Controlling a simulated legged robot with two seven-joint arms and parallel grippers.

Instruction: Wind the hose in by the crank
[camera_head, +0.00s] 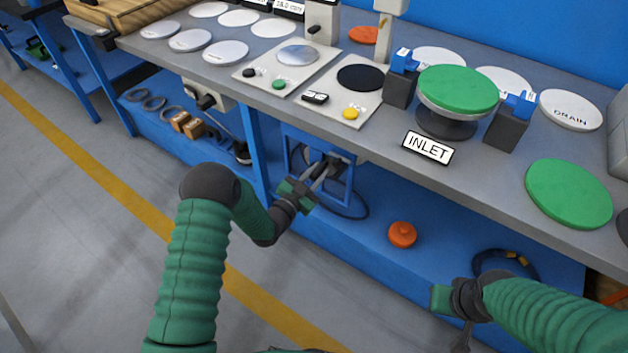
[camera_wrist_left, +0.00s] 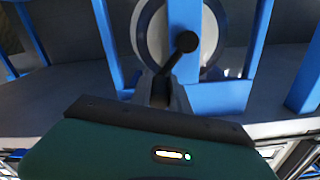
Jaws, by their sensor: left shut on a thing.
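The hose reel (camera_wrist_left: 150,35) is a pale round drum in a blue frame (camera_head: 291,155), under the bench. Its crank (camera_wrist_left: 187,42) shows as a black knob with a dark rod running down to the fingers. My left gripper (camera_head: 322,172) reaches into the front of the frame and is shut on the crank; the fingers hide part of it. In the left wrist view the fingers (camera_wrist_left: 164,92) meet at the rod's lower end. A dark hose loop (camera_head: 350,212) lies on the lower shelf below the reel. My right gripper (camera_head: 450,300) is away to the right; its jaws are unclear.
The grey bench top (camera_head: 395,170) overhangs the reel and carries green discs, white plates and an INLET sign (camera_head: 428,147). An orange knob-topped piece (camera_head: 402,234) and a dark coil (camera_head: 505,265) are on the blue lower shelf. The floor in front is clear.

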